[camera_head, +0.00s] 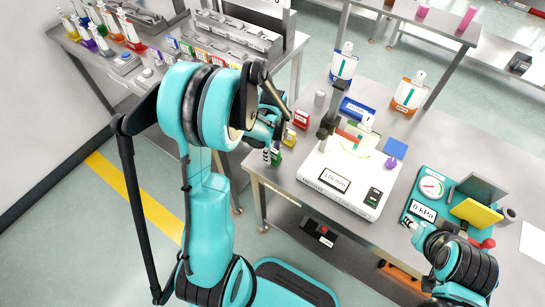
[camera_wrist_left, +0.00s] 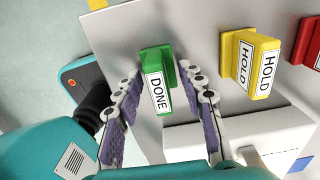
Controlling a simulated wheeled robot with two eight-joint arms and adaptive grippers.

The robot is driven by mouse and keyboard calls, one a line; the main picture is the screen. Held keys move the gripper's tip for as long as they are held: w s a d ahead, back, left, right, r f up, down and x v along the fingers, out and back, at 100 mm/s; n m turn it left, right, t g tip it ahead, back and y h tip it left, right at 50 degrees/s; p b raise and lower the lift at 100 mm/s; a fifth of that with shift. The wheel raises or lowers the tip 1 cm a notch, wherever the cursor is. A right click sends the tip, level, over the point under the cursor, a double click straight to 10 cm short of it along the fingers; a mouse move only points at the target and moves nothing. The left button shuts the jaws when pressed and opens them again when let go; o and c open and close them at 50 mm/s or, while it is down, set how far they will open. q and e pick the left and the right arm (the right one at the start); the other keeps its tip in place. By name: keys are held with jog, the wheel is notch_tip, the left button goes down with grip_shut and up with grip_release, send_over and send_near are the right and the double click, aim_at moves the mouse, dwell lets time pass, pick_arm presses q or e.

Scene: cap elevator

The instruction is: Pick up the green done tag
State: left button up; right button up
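The green done tag (camera_wrist_left: 155,82) stands upright near the edge of the steel table, its white DONE label facing the left wrist camera. In the head view the tag (camera_head: 275,157) is small and partly hidden by my left gripper (camera_head: 270,153). In the left wrist view my left gripper (camera_wrist_left: 160,74) is open, with one finger on each side of the tag. A gap shows between the tag and the left finger; the right finger is closer. My right gripper (camera_head: 409,223) is at the lower right by the teal pressure gauge unit; its fingers are too small to read.
A white measuring machine (camera_head: 345,175) stands close by on the table. Dispenser bottles stand behind it.

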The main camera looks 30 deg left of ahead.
pick_arm(q)
grip_shut()
jog(key=shift+r, duration=0.1)
notch_tip(320, 180, up, 10)
jog(key=p, duration=0.4)
dwell(0.3)
